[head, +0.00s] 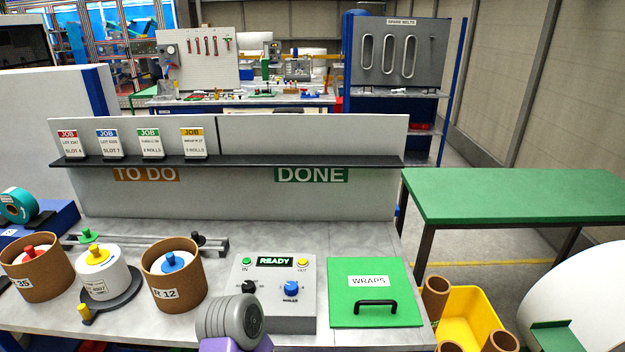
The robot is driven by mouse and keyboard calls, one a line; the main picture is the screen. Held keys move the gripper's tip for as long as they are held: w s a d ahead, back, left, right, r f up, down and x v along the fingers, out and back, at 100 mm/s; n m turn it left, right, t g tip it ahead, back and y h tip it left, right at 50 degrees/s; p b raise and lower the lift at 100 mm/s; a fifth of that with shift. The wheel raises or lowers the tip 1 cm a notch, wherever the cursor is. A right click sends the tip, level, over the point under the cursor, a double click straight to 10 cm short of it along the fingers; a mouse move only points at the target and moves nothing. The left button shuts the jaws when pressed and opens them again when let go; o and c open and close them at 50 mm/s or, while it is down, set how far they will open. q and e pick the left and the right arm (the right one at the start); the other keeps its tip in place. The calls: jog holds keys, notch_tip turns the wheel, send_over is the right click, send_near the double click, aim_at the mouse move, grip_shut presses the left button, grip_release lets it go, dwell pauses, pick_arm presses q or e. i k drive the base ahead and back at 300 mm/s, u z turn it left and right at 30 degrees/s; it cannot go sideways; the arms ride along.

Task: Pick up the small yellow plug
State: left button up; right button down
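A small yellow plug (83,311) stands at the front end of a dark base plate (120,300) on the left of the grey bench. A white roll (104,279) stands on the same plate, with a larger yellow knob (96,254) on its top. Neither of my grippers can be made out in the head view, and nothing is seen touching the plug.
Brown tubs (38,277) and (174,283) flank the white roll closely. A control box (273,290) reads READY. A green WRAPS lid (375,306) lies right of it. A grey rounded part on purple (230,318) rises at the bottom edge.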

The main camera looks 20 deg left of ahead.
aim_at(96, 256)
jog(key=u, duration=2.6)
jog(key=k, duration=0.55)
jog(key=u, duration=1.05)
jog(key=i, duration=0.65)
jog(key=z, duration=0.45)
jog(key=i, duration=0.9)
jog(key=z, duration=0.8)
